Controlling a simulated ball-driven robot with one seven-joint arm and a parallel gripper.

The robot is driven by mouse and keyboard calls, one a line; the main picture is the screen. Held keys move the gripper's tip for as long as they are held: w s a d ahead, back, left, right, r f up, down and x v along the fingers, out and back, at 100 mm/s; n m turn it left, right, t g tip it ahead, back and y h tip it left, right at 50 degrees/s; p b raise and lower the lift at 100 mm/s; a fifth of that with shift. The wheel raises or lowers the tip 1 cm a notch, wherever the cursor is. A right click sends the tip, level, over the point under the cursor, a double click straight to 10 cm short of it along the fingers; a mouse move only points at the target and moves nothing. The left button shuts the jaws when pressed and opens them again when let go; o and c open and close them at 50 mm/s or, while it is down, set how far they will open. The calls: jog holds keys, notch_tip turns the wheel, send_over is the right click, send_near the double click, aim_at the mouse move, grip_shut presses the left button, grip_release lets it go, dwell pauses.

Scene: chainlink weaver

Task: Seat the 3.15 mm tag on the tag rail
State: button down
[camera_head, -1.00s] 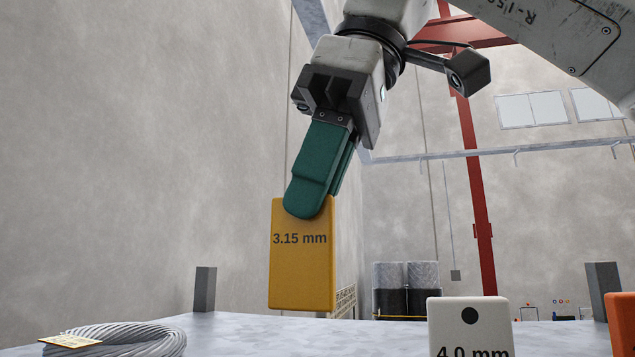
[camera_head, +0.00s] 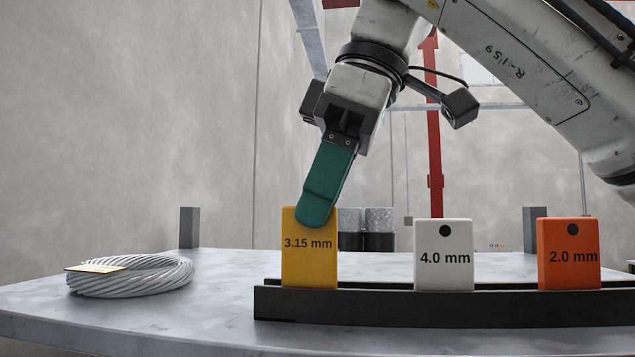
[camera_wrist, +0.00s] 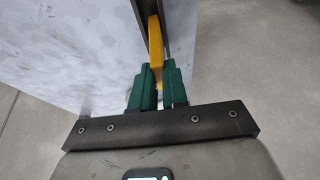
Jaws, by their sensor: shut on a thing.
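The yellow 3.15 mm tag (camera_head: 309,262) stands upright at the left end of the dark tag rail (camera_head: 400,307). Its lower edge is hidden behind the rail's front wall, so it appears to be in the rail's slot. My gripper (camera_head: 318,212) is shut on the tag's top edge with its green fingers. In the wrist view the yellow tag (camera_wrist: 156,50) shows between the green fingers (camera_wrist: 158,84), in line with the rail (camera_wrist: 147,12). I cannot tell whether the tag touches the slot's bottom.
A white 4.0 mm tag (camera_head: 443,270) and an orange 2.0 mm tag (camera_head: 568,270) stand in the rail to the right. A wire coil (camera_head: 135,282) with a paper label lies on the grey table (camera_head: 225,300) at left. Two dark posts stand at the back.

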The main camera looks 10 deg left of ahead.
jog(key=shift+w+d, duration=0.2)
jog(key=shift+d, duration=0.25)
jog(key=shift+s+a, duration=0.1)
jog(key=shift+a, duration=0.2)
jog(key=c, duration=1.1)
grip_release()
jog(key=shift+d, duration=0.1)
